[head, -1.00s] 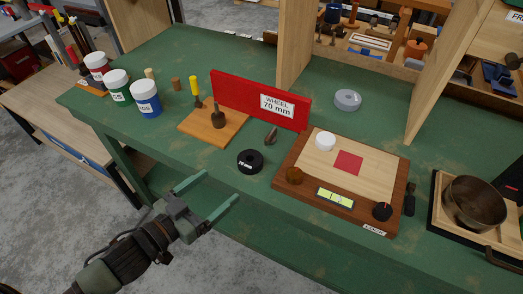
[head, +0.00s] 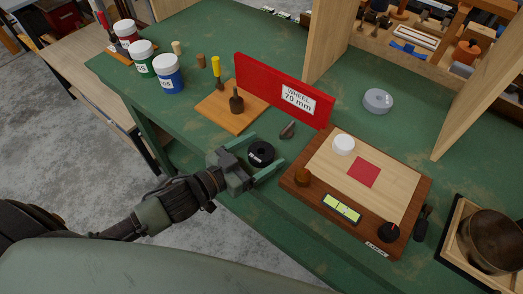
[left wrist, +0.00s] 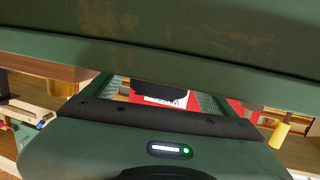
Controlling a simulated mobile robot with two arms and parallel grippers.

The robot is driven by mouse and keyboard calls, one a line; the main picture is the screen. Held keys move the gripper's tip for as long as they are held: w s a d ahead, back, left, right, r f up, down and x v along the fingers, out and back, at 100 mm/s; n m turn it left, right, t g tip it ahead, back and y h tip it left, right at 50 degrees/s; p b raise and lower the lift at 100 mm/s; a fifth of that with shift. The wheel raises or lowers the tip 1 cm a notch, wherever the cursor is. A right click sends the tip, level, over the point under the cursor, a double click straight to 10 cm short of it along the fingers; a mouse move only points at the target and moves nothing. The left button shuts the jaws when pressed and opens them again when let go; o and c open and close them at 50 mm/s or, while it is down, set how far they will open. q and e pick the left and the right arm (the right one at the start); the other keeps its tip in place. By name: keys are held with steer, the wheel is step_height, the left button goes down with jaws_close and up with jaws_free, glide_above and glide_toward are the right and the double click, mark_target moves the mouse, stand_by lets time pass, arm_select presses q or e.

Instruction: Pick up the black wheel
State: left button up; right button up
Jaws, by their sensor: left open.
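The black wheel (head: 261,153), a short disc with white lettering, lies on the green bench near its front edge. My left gripper (head: 268,151) reaches in from the left and is open. In the head view its two green fingers lie on either side of the wheel, with the wheel near their tips. I cannot tell whether they touch it. My right gripper is not in view.
A red board (head: 270,84) labelled "WHEEL 70 mm" stands behind the wheel. A small dark pointed object (head: 288,130) lies close behind it. A wooden board with a dial and display (head: 340,208) is to the right, and an orange block (head: 215,112) with a dark peg is behind left.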

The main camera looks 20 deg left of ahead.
mark_target(265, 150)
arm_select(q)
steer(key=x, duration=0.2)
steer(key=shift+w+d+r, duration=0.1)
steer(key=shift+w+d, duration=0.1)
steer(key=shift+w, duration=0.05)
steer(key=shift+w+d, duration=0.15)
steer(key=shift+w, duration=0.05)
steer(key=shift+c, duration=0.9)
steer(key=c, duration=1.4)
